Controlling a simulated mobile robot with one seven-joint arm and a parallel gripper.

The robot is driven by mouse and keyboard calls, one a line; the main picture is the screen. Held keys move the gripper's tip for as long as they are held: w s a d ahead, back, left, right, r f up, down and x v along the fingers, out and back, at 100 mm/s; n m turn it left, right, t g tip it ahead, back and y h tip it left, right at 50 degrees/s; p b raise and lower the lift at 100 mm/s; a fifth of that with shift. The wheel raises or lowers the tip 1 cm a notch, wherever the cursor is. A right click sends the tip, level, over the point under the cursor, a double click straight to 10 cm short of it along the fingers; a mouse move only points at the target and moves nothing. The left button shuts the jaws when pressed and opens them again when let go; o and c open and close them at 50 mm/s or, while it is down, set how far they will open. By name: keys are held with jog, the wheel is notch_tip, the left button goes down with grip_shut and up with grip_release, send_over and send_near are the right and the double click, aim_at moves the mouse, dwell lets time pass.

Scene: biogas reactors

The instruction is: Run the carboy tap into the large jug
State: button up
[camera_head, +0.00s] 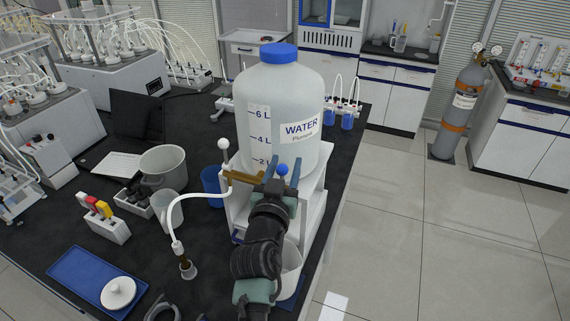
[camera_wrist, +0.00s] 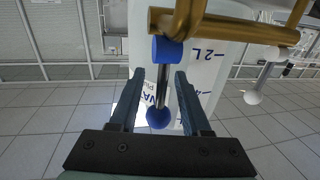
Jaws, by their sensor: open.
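The carboy (camera_head: 280,105), labelled WATER with a blue cap, stands on a white stand. Its brass tap (camera_head: 243,177) shows in the wrist view as a brass pipe (camera_wrist: 230,28). My gripper (camera_wrist: 160,74) is open around the lever, with gaps visible on both sides. A second lever has a white knob (camera_head: 223,144). A white jug (camera_head: 291,262) stands below by the stand, partly hidden by my arm. I cannot tell its fill.
A grey jug (camera_head: 163,163), a smaller pale jug (camera_head: 168,210) and a blue cup (camera_head: 211,184) stand left of the stand. A white hose (camera_head: 182,205) runs down to a small fitting. A blue tray (camera_head: 85,275) lies at front left. The table's right edge is close to the stand.

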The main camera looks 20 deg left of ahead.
grip_shut()
